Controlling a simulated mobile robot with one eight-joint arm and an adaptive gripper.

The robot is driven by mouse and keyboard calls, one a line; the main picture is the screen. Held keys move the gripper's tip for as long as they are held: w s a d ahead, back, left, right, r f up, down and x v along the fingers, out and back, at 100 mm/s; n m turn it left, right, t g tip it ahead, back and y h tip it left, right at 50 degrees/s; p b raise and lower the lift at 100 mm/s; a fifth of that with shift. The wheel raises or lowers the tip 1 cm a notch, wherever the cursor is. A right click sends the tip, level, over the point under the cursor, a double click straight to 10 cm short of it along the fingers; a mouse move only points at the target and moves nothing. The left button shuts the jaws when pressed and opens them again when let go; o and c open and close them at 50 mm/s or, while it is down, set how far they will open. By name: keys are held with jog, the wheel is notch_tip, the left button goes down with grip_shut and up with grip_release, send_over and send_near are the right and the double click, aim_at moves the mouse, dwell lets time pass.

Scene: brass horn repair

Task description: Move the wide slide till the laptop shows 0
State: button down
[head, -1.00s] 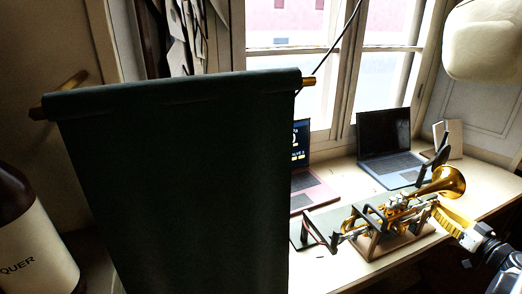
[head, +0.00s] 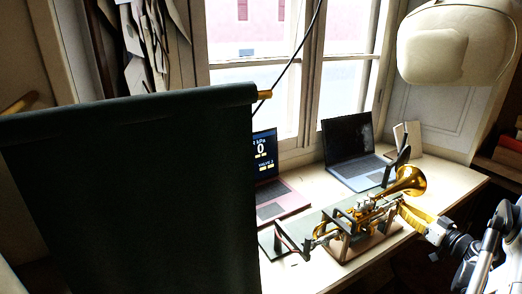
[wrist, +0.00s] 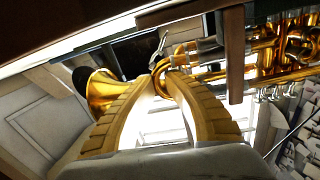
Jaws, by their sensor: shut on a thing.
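The brass horn (head: 405,182) lies on a wooden cradle (head: 372,243) on the bench, its bell toward the right. My gripper (head: 402,207) has yellow ribbed fingers at the bell-side end of the horn. In the wrist view its fingertips (wrist: 166,75) are closed on a curved brass tube, which looks like the wide slide (wrist: 162,72); the fingers hide part of it. The red laptop (head: 282,205) stands behind the horn, partly hidden by a dark cloth. Its screen (head: 263,150) shows kPa and a large 0, with smaller text below.
A dark hanging cloth (head: 135,190) on a rod covers the left of the head view. A second laptop (head: 350,150) with a dark screen stands behind the horn. A dark upright frame (head: 292,243) stands at the horn's left. A pale lamp (head: 455,45) hangs at upper right.

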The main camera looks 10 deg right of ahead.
dwell(0.3)
jog(key=c, duration=1.4)
grip_release()
jog(key=shift+c, duration=0.2)
